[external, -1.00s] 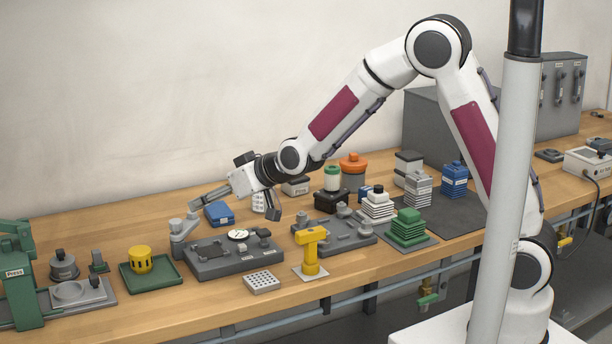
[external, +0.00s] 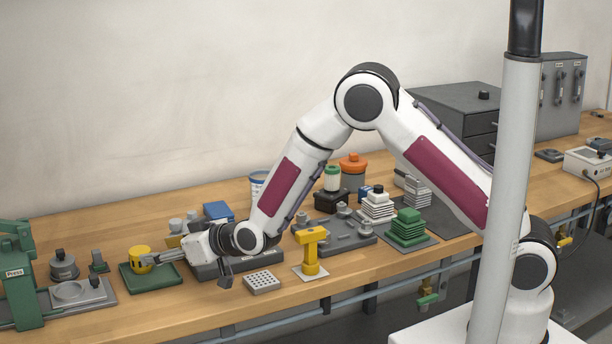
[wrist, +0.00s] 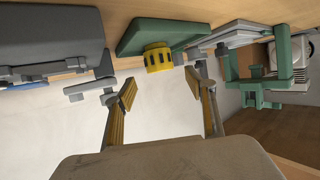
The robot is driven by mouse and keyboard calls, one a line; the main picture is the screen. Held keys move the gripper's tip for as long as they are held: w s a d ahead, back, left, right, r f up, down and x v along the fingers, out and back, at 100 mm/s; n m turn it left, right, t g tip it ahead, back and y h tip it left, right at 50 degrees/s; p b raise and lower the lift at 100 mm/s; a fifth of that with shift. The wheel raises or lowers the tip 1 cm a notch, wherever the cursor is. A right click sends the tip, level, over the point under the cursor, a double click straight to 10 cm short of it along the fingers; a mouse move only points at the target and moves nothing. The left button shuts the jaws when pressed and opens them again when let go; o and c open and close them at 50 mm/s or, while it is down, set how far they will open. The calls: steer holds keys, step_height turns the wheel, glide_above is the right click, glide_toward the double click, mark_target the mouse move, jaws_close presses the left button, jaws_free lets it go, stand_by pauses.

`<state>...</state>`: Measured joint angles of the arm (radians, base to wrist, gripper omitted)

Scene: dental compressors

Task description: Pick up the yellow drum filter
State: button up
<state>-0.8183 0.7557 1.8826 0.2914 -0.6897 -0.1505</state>
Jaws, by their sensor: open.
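The yellow drum filter (external: 141,257) is a short slotted cylinder standing on a green tray (external: 153,282) at the left of the bench. In the wrist view the filter (wrist: 158,56) shows upside down against the green tray (wrist: 140,38), a little beyond the fingertips. My gripper (external: 160,260) is low over the tray, just right of the filter, its fingers pointing left at it. In the wrist view my gripper (wrist: 160,84) is open, one finger on each side of the filter's line. Whether a finger touches the filter cannot be told.
A green press (external: 18,275) and a grey fixture plate (external: 82,295) stand left of the tray. A grey perforated block (external: 262,282) and a yellow T-shaped tool (external: 311,252) stand to the right.

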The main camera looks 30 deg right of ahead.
mark_target(135, 252)
steer(key=shift+x, duration=1.25)
steer(key=shift+w+f, duration=0.1)
steer(key=shift+f, duration=0.05)
steer(key=shift+f+x, duration=0.2)
steer(key=shift+x, duration=2.25)
steer(key=c, duration=1.1)
